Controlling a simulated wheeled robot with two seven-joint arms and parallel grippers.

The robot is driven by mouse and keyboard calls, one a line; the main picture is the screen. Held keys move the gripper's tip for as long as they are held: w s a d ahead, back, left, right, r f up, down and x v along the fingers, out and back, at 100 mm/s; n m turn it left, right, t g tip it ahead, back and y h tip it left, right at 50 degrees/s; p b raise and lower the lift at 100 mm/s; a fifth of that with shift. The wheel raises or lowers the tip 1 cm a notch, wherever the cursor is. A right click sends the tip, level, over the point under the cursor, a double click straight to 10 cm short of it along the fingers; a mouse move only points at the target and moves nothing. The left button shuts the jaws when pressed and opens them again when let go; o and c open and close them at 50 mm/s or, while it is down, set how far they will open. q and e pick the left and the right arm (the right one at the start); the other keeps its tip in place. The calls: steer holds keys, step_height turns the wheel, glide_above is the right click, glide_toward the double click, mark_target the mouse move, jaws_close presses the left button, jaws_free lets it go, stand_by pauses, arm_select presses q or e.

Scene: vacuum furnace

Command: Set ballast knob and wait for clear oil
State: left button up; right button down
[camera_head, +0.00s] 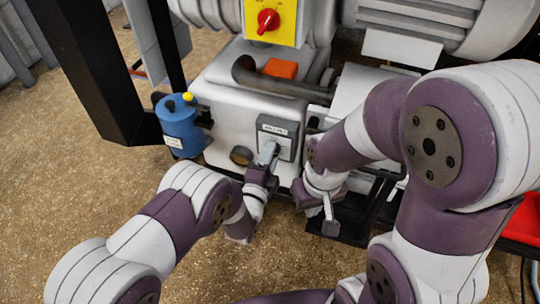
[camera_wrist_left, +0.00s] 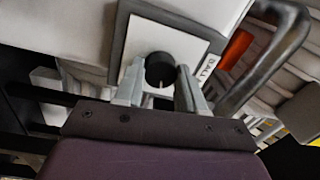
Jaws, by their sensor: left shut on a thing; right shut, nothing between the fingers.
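The ballast knob (camera_wrist_left: 159,68) is a dark round knob on a pale plate with a grey frame, seen in the left wrist view. In the head view its grey panel (camera_head: 291,146) carries a white label on the pump's front, and my gripper hides the knob. My left gripper (camera_head: 268,153) is shut on the knob; its two fingers (camera_wrist_left: 160,90) stand on either side of it. A round brownish oil window (camera_head: 241,155) sits on the pump front, left of the panel; its oil clarity is too small to tell. My right gripper (camera_head: 330,226) is shut and empty, hanging apart from the pump.
A blue canister (camera_head: 181,127) with a yellow cap stands left of the pump (camera_head: 224,101). A red rotary switch (camera_head: 267,20) on a yellow plate is above. A curved dark pipe (camera_head: 270,82) passes over the pump by an orange block (camera_head: 281,68). Floor at left is clear.

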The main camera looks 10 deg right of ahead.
arm_select(q)
steer(key=o, duration=1.1)
steer(key=shift+c, duration=0.2)
steer(key=p+v, duration=0.4)
steer(key=v, duration=0.8)
steer(key=shift+s+a, duration=0.2)
steer(key=shift+s, duration=0.15)
steer(key=shift+w, duration=0.1)
